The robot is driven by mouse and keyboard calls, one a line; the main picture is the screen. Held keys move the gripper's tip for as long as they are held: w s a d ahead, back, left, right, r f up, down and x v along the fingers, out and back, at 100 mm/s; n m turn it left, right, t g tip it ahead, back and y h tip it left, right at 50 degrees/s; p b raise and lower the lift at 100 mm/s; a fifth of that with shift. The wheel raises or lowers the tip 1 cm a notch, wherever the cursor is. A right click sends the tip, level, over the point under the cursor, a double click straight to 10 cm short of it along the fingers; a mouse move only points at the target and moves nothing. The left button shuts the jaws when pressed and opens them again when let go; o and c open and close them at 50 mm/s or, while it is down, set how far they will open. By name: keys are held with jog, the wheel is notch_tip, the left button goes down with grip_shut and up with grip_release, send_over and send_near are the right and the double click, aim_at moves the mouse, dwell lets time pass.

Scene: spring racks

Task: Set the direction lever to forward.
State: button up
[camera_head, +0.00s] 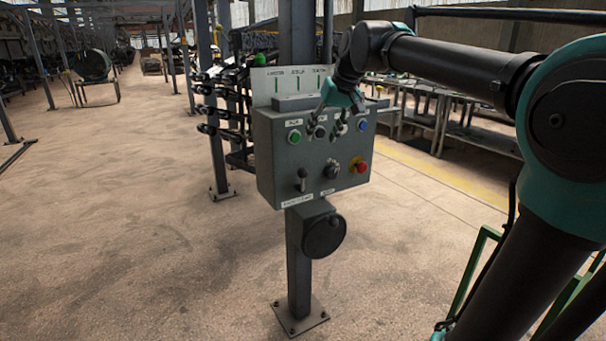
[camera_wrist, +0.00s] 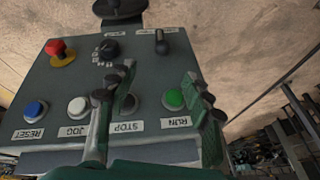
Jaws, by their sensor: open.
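The direction lever appears to be the small black-handled lever (camera_head: 302,177) at the lower left of the grey control box (camera_head: 266,160). In the head view its handle stands about upright above a small label too blurred to read. In the wrist view, which is upside down, the lever (camera_wrist: 161,43) shows at the top right of the panel (camera_wrist: 150,75). My gripper (camera_head: 333,121) is open in front of the upper button row, above and to the right of the lever. In the wrist view my gripper (camera_wrist: 160,92) has its fingers spread over the STOP and RUN area, apart from the lever.
The panel also has a green RUN button (camera_wrist: 174,99), white JOG (camera_wrist: 78,107), blue RESET (camera_wrist: 35,111), a red emergency knob (camera_wrist: 57,50) and a rotary selector (camera_head: 332,171). A black handwheel (camera_head: 324,236) hangs below on the post.

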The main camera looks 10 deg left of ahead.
aim_at(305, 169)
jog(key=x, duration=1.7)
jog(key=shift+w+a+r, duration=0.1)
jog(key=shift+a+r, duration=0.05)
jog(key=shift+a, duration=0.15)
grip_shut()
